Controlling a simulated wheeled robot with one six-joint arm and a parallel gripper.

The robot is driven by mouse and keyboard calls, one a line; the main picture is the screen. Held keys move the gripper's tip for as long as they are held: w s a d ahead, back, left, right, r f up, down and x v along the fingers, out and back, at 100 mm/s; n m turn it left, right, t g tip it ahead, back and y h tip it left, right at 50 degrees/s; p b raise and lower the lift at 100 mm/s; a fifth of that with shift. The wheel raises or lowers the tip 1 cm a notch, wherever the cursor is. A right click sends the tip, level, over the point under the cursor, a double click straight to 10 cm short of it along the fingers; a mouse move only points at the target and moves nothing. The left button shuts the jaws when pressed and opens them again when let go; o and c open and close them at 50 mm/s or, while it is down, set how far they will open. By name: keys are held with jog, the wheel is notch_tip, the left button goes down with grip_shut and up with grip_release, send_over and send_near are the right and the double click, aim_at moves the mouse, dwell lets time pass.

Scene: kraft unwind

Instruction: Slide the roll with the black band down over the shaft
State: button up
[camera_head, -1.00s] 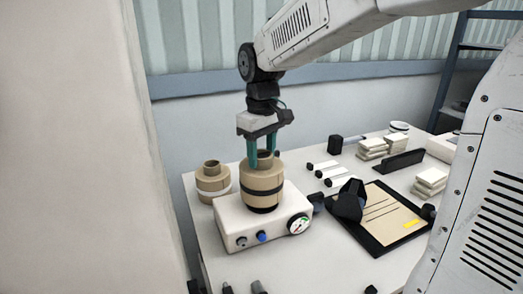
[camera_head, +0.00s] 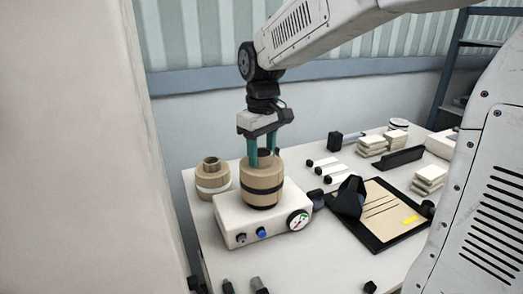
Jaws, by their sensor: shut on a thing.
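The kraft roll with the black band (camera_head: 262,181) stands upright over the white unwind box (camera_head: 232,225), low against the black base on its top. My gripper (camera_head: 262,158) points straight down from above, its teal fingers shut on the roll's upper core. The shaft is hidden inside the roll. A second kraft roll with a white band (camera_head: 212,181) stands on the table to the left, apart from my gripper.
The box front carries a gauge (camera_head: 298,220) and knobs. To the right lie a black tape dispenser (camera_head: 349,197), a clipboard (camera_head: 388,212) and stacked white pads (camera_head: 430,179). Small dark items (camera_head: 258,285) lie at the table's front. A wall stands behind.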

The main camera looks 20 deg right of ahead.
jog(key=shift+f, duration=0.45)
dwell(0.8)
jog(key=o, duration=1.1)
notch_tip(320, 180, up, 8)
jog(key=shift+f, duration=0.1)
jog(key=shift+m, duration=0.7)
jog(key=s+f, duration=0.2)
jog(key=s, duration=0.1)
jog(key=shift+s+d+f, duration=0.1)
jog(key=shift+d+f, duration=0.05)
jog(key=shift+f, duration=0.2)
jog(key=shift+s+d+f+m+t, duration=0.25)
jog(key=shift+s+d+f+m, duration=0.4)
jog(key=shift+s, duration=2.95)
jog(key=shift+s+d+f+m+t, duration=0.35)
jog(key=shift+s+f, duration=0.55)
jog(key=shift+s, duration=2.75)
jog(key=shift+s+d+f+m+t, duration=0.1)
jog(key=shift+s+d+f+m, duration=0.45)
jog(key=shift+s, duration=3.05)
